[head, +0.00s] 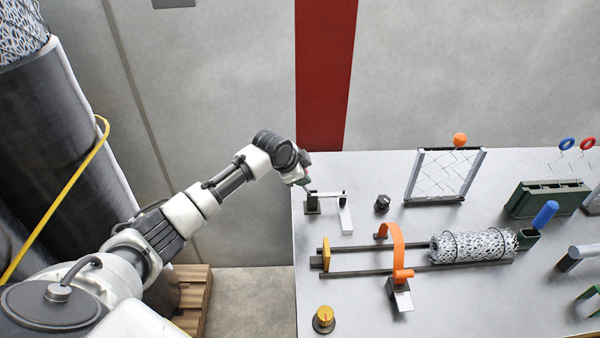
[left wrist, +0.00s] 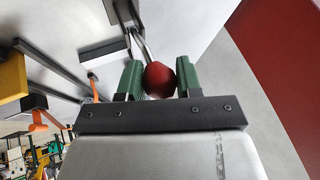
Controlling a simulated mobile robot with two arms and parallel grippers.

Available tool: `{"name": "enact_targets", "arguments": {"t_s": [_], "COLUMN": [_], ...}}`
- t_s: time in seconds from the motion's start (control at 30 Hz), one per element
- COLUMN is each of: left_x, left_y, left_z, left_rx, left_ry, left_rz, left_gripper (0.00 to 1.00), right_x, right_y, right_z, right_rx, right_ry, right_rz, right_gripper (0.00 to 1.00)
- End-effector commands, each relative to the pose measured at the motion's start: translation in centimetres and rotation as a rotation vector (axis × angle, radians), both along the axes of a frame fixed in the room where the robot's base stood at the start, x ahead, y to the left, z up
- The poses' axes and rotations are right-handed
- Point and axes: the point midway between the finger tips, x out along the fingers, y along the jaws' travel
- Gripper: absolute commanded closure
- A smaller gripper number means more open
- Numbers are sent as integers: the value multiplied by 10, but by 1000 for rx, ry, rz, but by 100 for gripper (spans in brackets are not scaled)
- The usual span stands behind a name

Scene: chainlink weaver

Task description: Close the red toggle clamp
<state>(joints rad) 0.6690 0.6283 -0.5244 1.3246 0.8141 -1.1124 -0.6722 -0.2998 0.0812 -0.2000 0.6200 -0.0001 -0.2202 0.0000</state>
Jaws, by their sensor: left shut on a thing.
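The red toggle clamp's round red knob (left wrist: 158,80) sits between the green fingers of my left gripper (left wrist: 158,76) in the left wrist view. The gripper is shut on this knob. A metal lever (left wrist: 139,44) runs from the knob up toward the clamp's body. In the head view the clamp (head: 328,195) stands at the left back corner of the table, and my left gripper (head: 305,184) is at its left end. The knob is hidden there. My right gripper is not in view.
A dark knob (head: 382,203) stands right of the clamp. In front are two rails with a yellow block (head: 325,253), an orange strap (head: 397,245) and a mesh roll (head: 470,246). A chainlink frame (head: 445,175) stands behind. The table's left edge (head: 294,250) is close to the clamp.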

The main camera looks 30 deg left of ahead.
Motion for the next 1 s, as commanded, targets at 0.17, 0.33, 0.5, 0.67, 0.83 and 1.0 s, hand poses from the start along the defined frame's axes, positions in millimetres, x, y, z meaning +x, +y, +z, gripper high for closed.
{"name": "enact_targets", "arguments": {"t_s": [0.17, 0.33, 0.5, 0.67, 0.83, 1.0], "left_x": [1, 1, 0, -4, -19, -37], "left_y": [-3, -2, -1, 1, 5, 10], "left_z": [3, 2, 1, 8, 30, 58], "left_rx": [-7, -4, -3, -2, -1, 0], "left_ry": [-8, -5, -4, -5, -7, -7], "left_rz": [-3, -2, -1, -2, -2, -4], "left_gripper": [54, 40, 40, 40, 40, 40], "right_x": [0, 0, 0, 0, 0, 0], "right_y": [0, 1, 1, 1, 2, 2], "right_z": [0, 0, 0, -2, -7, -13], "right_rx": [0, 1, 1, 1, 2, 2], "right_ry": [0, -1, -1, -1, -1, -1], "right_rz": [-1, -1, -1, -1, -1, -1], "right_gripper": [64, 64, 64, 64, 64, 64]}}
